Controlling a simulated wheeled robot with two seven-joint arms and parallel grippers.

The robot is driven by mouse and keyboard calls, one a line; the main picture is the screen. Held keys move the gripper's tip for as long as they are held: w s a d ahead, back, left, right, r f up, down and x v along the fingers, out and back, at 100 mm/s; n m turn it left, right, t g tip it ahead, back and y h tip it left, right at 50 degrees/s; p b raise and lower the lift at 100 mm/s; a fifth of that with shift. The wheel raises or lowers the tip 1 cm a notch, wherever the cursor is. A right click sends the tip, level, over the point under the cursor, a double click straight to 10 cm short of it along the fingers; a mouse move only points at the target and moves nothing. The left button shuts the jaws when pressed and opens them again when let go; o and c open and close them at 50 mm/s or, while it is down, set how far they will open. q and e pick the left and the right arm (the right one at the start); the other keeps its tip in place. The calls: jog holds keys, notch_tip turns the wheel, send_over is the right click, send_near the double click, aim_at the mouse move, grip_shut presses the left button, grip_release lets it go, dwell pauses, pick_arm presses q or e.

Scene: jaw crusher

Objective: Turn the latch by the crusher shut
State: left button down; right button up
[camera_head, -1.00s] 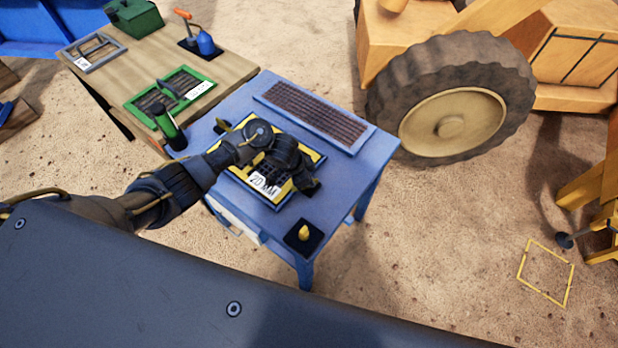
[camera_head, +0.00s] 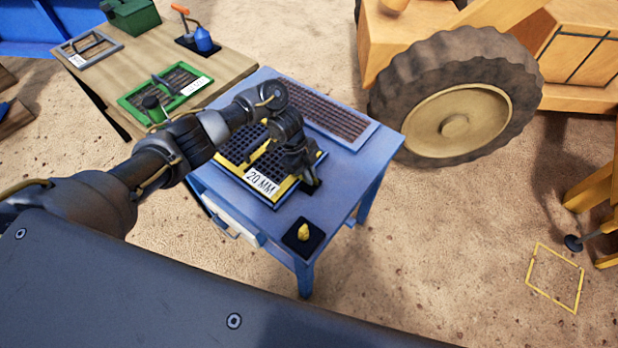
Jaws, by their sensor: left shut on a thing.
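A screen in a yellow frame (camera_head: 285,190), labelled 20 MM, lies on the blue table (camera_head: 345,205). My left gripper (camera_head: 308,181) reaches down at the frame's right edge. It is shut on a small dark piece there, which looks like the latch; the gripper hides most of it, and I cannot tell how far it is turned. My right gripper is not in view.
A yellow knob on a black pad (camera_head: 291,243) sits at the table's front corner. A brown mesh panel (camera_head: 325,110) lies behind the screen. A wooden bench (camera_head: 150,50) with a green-framed screen (camera_head: 127,101) stands left. A large wheel (camera_head: 455,125) stands right.

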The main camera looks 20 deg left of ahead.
pick_arm(q)
jog(key=shift+w+m+b, duration=0.1)
jog(key=shift+m+b, duration=0.2)
jog(key=shift+m, duration=0.1)
dwell(0.3)
jog(key=c, duration=1.5)
grip_release()
jog(key=shift+r, duration=0.1)
jog(key=p+v, duration=0.1)
jog(key=v, duration=0.9)
jog(key=shift+w+r, duration=0.2)
jog(key=shift+r, duration=0.1)
jog(key=shift+a, duration=0.1)
